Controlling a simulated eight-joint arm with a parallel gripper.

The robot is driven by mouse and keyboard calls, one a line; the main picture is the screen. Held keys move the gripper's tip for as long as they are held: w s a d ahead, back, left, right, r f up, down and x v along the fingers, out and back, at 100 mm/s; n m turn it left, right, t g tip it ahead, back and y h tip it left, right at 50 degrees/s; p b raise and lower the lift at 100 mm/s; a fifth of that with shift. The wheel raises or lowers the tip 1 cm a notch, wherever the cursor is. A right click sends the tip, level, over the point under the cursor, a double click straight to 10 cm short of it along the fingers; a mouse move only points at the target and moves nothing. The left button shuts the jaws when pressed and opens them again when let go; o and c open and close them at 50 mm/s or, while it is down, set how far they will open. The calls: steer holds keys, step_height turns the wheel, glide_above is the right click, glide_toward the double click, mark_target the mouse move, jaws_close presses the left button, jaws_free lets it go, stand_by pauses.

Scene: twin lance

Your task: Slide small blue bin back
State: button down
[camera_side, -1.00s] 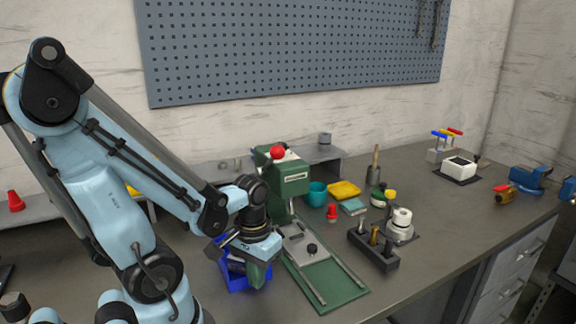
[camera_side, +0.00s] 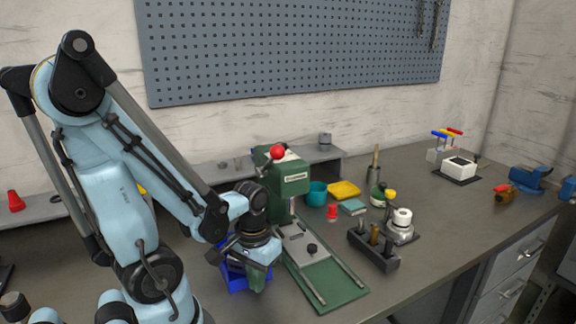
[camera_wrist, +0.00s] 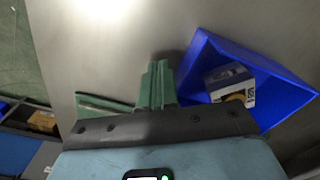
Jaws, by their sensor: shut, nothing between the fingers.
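The small blue bin (camera_side: 233,283) stands on the bench to the left of the green press, partly hidden behind my gripper in the side view. In the wrist view the bin (camera_wrist: 285,92) is at the right, with a small boxy grey and white part (camera_wrist: 230,84) inside it. My gripper (camera_wrist: 157,70) is shut, with its green fingers together and empty. The fingers are beside the bin's left wall in the wrist view; I cannot tell whether they touch it. In the side view my gripper (camera_side: 256,281) is low, at the bin's right side.
The green press (camera_side: 288,178) and its base plate (camera_side: 340,285) stand close on the right. A dark block with brass pieces (camera_side: 373,249), a red piece (camera_side: 332,212), a teal cup (camera_side: 316,194) and a yellow tray (camera_side: 344,190) lie beyond. A grey shelf (camera_side: 215,172) runs behind.

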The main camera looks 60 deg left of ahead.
steer(key=shift+f, duration=0.85)
stand_by(0.6)
steer(key=shift+r, duration=0.3)
steer(key=shift+a, duration=0.1)
stand_by(0.3)
steer(key=shift+a, duration=0.95)
steer(key=shift+a, duration=0.1)
steer(key=shift+s+a, duration=0.1)
steer(key=shift+a, duration=0.8)
steer(key=shift+a, duration=0.15)
steer(key=shift+a, duration=0.85)
steer(key=shift+a, duration=0.15)
